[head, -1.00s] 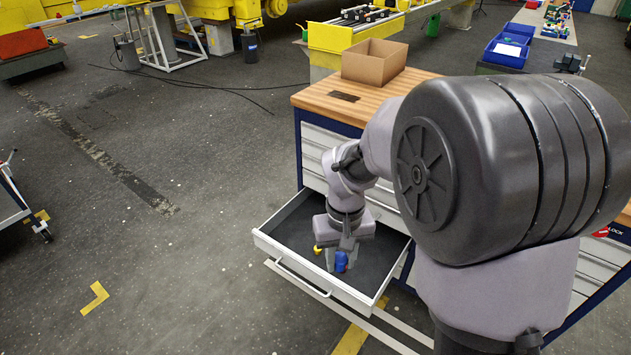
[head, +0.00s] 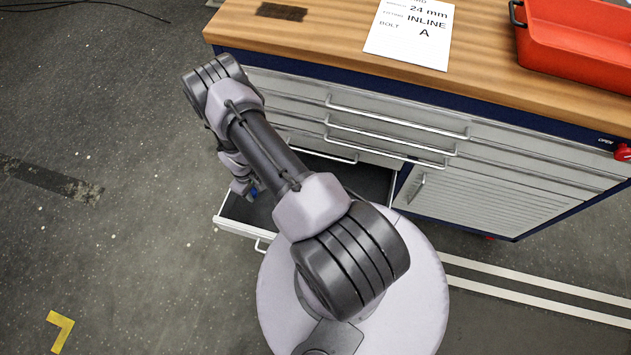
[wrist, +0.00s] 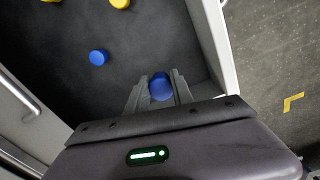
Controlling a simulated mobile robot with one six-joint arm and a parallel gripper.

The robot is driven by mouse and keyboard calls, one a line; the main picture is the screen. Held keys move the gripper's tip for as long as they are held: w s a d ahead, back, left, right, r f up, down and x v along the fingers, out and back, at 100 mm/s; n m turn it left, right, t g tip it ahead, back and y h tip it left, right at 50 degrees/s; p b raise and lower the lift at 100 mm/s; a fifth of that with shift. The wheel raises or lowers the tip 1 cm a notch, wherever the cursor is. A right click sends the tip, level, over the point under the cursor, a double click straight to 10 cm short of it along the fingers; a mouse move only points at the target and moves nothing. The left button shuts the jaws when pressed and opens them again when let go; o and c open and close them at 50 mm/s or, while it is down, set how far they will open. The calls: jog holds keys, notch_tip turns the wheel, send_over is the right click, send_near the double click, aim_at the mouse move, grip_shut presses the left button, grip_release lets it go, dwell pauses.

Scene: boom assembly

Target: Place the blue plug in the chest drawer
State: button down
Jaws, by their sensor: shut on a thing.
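The open chest drawer (head: 238,228) sticks out from the cabinet's left part in the head view, largely hidden by my arm. Its pale wall also shows in the wrist view (wrist: 212,45), beside a dark floor. My gripper (wrist: 160,88) is shut on a blue plug (wrist: 161,86), seen from above between the two fingers, over the drawer near that wall. Whether the plug touches the drawer floor I cannot tell. A second blue plug (wrist: 98,57) lies apart on the drawer floor.
A yellow plug (wrist: 120,3) lies at the top of the wrist view. Closed drawers with bar handles (head: 395,125) rise beside the open one. The wooden worktop (head: 330,40) carries a paper sheet (head: 410,32) and a red bin (head: 575,45). Grey floor lies free at left.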

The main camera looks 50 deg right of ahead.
aim_at(262, 209)
jog(key=shift+s+d+f, duration=0.1)
jog(key=shift+s+f, duration=0.25)
jog(key=shift+f, duration=0.45)
notch_tip(262, 209, down, 10)
jog(key=b, duration=0.4)
jog(key=shift+w+f+b, duration=0.1)
jog(key=shift+f+b, duration=0.05)
jog(key=shift+b, duration=0.25)
jog(key=c, duration=1.1)
grip_release()
